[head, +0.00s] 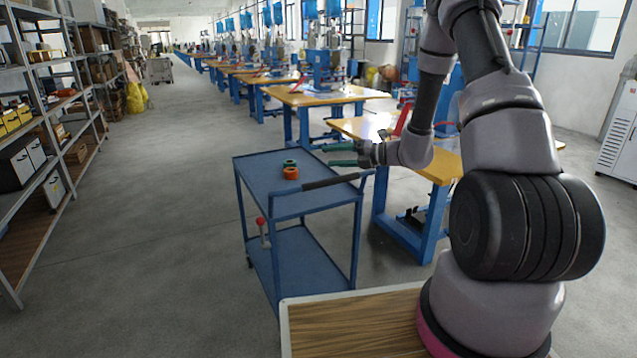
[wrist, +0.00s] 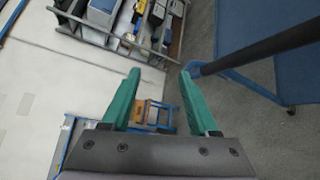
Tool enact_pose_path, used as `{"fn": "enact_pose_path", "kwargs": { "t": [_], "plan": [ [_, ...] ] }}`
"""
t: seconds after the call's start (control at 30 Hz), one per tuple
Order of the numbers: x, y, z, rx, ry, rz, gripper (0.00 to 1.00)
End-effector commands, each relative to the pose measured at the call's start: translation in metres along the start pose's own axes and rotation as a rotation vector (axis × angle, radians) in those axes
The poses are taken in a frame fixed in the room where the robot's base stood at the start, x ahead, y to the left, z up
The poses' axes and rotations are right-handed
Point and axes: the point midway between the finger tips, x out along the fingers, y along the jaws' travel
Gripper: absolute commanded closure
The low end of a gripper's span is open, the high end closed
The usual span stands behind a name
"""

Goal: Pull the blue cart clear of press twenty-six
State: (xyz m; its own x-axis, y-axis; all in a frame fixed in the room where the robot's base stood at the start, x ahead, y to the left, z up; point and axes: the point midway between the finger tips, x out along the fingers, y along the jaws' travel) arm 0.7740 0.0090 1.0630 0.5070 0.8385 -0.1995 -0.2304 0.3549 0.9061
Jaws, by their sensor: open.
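The blue two-shelf cart (head: 258,167) stands left of a yellow-topped press bench (head: 440,158). Its dark handle bar (head: 330,182) runs along the near side; the bar also shows at the right of the wrist view (wrist: 262,48). An upright lever with a red knob (head: 261,221) shows at the cart's near left, above the lower shelf. My gripper (head: 325,155) is open and empty, its green fingers pointing left near the cart's right side. In the wrist view, the bar's end lies just beside the right fingertip, not between the fingers (wrist: 160,72). I can read no press number.
Loaded shelves (head: 75,105) line the left wall. More press benches (head: 310,96) recede behind the cart. The grey floor (head: 165,190) left of the cart is clear.

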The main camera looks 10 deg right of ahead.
Motion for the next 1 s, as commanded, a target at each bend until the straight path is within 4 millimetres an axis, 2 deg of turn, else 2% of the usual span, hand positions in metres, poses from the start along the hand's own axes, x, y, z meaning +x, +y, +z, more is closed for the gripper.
{"fn": "enact_pose_path", "kwargs": {
  "t": [0.03,0.1,0.2,0.3,0.43,0.57,1.0],
  "plan": [
    [0.002,-0.029,0.001,0.111,-0.054,-0.008,0.39],
    [0.002,-0.062,0.004,0.244,-0.131,-0.015,0.39],
    [-0.001,-0.099,0.005,0.39,-0.221,-0.023,0.39],
    [-0.003,-0.123,0.005,0.479,-0.279,-0.027,0.39],
    [-0.003,-0.136,0.005,0.524,-0.311,-0.029,0.39],
    [0.01,-0.137,0.009,0.525,-0.31,-0.028,0.39],
    [0.084,-0.145,0.031,0.522,-0.31,-0.028,0.39]
  ]
}}
